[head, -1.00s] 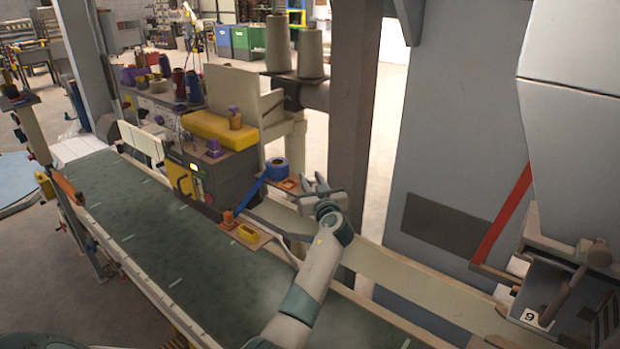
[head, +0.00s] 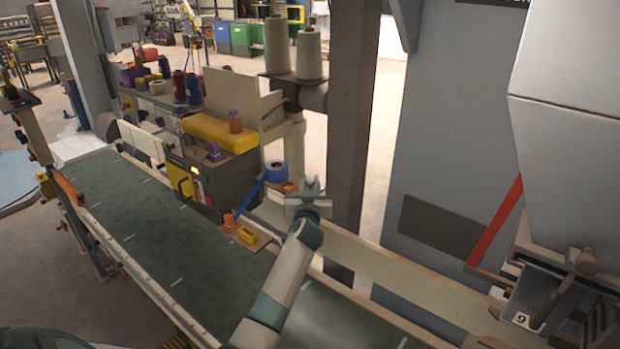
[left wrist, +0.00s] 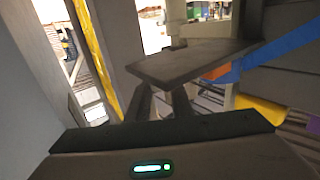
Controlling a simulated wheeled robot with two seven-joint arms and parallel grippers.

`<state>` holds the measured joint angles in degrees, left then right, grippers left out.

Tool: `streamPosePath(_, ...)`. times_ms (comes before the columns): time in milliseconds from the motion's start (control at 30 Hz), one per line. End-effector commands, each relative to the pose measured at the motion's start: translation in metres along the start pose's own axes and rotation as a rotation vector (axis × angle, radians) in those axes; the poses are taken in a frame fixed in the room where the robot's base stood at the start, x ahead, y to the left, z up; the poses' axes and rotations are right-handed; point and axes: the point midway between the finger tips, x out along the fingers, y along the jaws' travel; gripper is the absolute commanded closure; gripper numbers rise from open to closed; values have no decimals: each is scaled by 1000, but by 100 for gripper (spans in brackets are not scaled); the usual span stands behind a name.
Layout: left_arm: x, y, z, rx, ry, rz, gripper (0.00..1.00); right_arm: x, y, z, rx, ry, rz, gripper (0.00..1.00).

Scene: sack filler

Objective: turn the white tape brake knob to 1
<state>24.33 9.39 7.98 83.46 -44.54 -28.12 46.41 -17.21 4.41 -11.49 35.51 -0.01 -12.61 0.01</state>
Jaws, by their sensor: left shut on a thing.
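My left gripper (head: 312,187) is at the right side of the tape holder, close to the blue tape roll (head: 276,170) and its orange part (head: 290,186). In the left wrist view its two fingers (left wrist: 160,103) reach up, close together, to a grey-brown plate (left wrist: 190,62) that covers their tips. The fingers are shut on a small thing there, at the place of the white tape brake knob. The knob and its number marks cannot be made out. The blue tape (left wrist: 280,45) runs past on the right. My right gripper is not in view.
A dark machine with a yellow top (head: 220,133) stands left of the tape. A small platform with a yellow tray (head: 247,236) sits over the green conveyor (head: 150,230). A grey post (head: 352,130) rises just behind my gripper. A hopper with a red bar (head: 495,222) is at right.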

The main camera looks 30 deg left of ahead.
Motion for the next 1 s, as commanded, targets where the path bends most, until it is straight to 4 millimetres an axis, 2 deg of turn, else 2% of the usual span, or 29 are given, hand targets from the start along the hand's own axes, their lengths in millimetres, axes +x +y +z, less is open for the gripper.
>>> streamPosePath(33,0,-1,-3,4,-2,24,100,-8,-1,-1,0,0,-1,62)
streamPosePath(133,0,-1,-2,3,-1,64,100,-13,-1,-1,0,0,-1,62)
streamPosePath(533,0,0,0,-1,1,89,100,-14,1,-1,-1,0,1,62)
streamPosePath(567,0,0,0,-1,1,89,75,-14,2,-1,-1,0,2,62)
streamPosePath(600,0,0,0,-1,1,89,72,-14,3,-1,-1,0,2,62)
streamPosePath(1000,-3,0,0,-1,2,89,72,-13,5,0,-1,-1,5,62)
